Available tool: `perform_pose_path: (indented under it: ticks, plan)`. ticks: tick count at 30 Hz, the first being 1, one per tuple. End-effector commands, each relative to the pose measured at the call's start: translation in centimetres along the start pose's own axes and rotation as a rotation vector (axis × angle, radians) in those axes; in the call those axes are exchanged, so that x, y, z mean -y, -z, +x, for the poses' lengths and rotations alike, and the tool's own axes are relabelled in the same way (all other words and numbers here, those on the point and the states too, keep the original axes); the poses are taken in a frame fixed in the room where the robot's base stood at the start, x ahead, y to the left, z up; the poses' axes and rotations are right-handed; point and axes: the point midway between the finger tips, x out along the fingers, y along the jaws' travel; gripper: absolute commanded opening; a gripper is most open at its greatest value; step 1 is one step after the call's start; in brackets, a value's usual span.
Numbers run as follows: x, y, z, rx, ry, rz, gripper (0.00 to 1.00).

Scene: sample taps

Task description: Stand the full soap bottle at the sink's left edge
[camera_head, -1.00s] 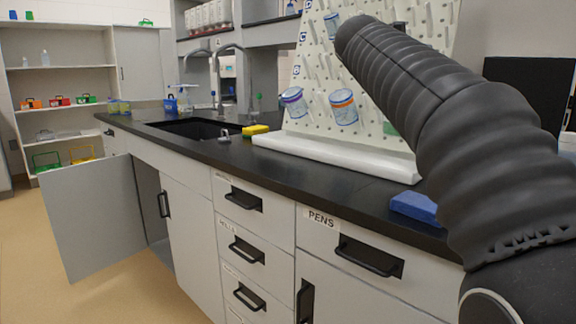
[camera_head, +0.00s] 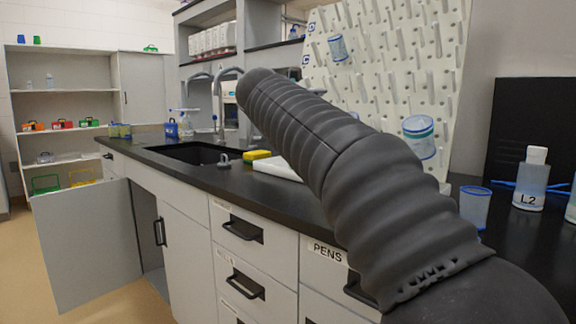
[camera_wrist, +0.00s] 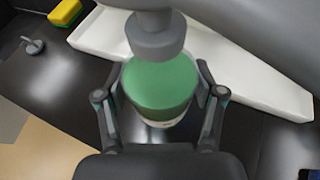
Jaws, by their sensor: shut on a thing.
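My gripper (camera_wrist: 160,100) is shut on a bottle (camera_wrist: 161,78) with a green body and a grey cap, seen from above in the wrist view. Its label and lower part are mostly hidden, so I cannot read which bottle it is. The bottle shows over the dark counter, beside the white drying-rack base. In the head view my arm hides the gripper and bottle. The dark sink (camera_head: 192,153) is set in the black counter (camera_head: 262,190), left of my arm, with a tall grey tap (camera_head: 219,105) behind it.
A yellow sponge (camera_head: 257,155) and grey stopper (camera_head: 223,161) lie right of the sink. A blue bottle (camera_head: 171,130) and small coloured containers (camera_head: 119,130) stand beyond its left end. A pegboard (camera_head: 390,80) rises behind my arm. An L2 bottle (camera_head: 531,180) and blue cup (camera_head: 475,207) stand right.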

Motion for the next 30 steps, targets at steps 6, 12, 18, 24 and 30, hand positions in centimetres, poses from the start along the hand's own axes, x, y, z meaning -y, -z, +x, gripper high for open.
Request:
perform_pose_path:
  ticks: [6,12,18,24,30]
  plan:
    - [-3.1,1.5,0.9,0.002,-0.001,0.001,0.01]
    - [-3.8,2.1,1.2,0.002,0.000,0.001,0.01]
    - [-3.7,4.3,2.1,0.001,0.001,0.000,0.01]
    - [-3.7,5.7,2.7,0.002,-0.001,0.001,0.01]
    - [-3.7,5.6,2.6,0.002,0.000,0.002,0.01]
